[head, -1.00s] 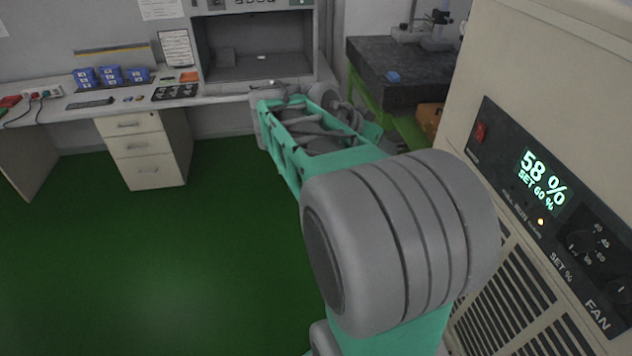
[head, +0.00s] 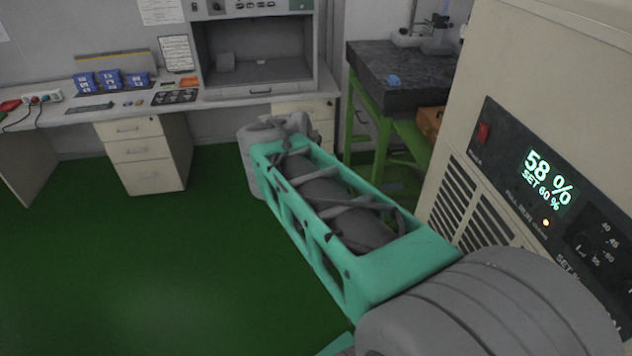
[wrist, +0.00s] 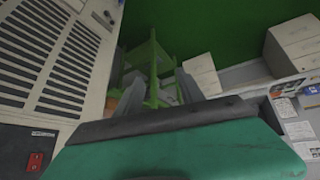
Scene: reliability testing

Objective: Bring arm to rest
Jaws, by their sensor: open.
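My arm reaches forward in the head view, with its teal link and grey joints low in front of the tall beige cabinet. My gripper is hidden from the head view. In the wrist view, my gripper (wrist: 160,84) shows as two grey fingers set apart beyond the teal and dark edge of my wrist. The gap between them holds nothing; the green frame of a stand shows behind it.
The beige cabinet (head: 545,75) with its lit display stands close on the right. A desk (head: 222,103) with drawers (head: 148,155) and blue bins (head: 112,78) lies at the back left. A dark-topped green stand (head: 385,95) is behind the arm. Green floor (head: 130,265) is clear at left.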

